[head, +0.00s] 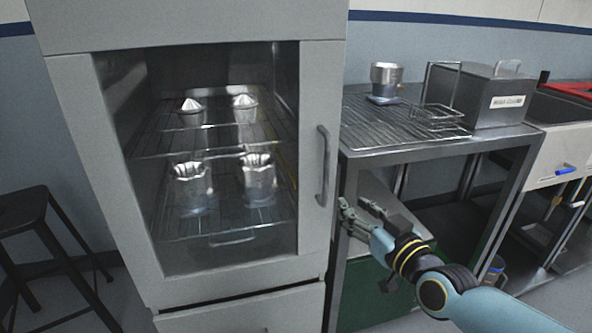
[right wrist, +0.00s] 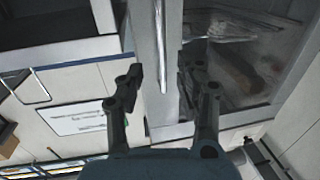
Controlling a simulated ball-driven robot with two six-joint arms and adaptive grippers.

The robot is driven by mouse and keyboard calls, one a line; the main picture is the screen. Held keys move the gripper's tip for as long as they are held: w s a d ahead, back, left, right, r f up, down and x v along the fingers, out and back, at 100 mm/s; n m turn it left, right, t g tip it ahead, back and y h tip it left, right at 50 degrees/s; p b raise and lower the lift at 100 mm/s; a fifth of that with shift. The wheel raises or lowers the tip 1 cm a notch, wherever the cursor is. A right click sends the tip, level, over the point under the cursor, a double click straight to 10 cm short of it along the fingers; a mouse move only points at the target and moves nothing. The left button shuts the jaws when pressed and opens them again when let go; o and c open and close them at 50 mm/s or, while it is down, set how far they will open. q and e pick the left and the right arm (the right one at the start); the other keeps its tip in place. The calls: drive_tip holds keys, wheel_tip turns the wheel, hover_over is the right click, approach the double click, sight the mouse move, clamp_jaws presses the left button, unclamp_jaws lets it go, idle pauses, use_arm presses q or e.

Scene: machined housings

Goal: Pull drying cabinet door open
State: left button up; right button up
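The drying cabinet door (head: 314,222) is a pale grey frame around a large glass pane, and it looks shut. Its vertical bar handle (head: 323,165) is on the right side of the frame. My right gripper (head: 354,205) is to the right of and below the handle in the head view, apart from it in the picture. In the right wrist view the same gripper (right wrist: 160,82) is open, its two fingers spread. The handle (right wrist: 159,45) shows as a thin bar between and ahead of them, with nothing gripped. My left gripper is not in view.
Several metal parts stand on wire racks behind the glass. A steel table (head: 440,150) to the right holds a wire rack, a metal housing (head: 386,80) and a grey box (head: 493,95). A green cabinet (head: 375,285) is under it. A dark stool (head: 45,235) stands at left.

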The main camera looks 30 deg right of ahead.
wheel_tip(320, 180, up, 2)
drive_tip(key=w, duration=0.1)
drive_tip(key=b, duration=0.3)
hover_over(324, 201)
drive_tip(key=shift+w+d, duration=0.2)
drive_tip(key=shift+w, duration=0.1)
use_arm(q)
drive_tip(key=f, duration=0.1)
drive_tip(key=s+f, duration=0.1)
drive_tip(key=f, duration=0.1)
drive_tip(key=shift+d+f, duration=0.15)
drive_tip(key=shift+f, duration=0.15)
use_arm(e)
clamp_jaws()
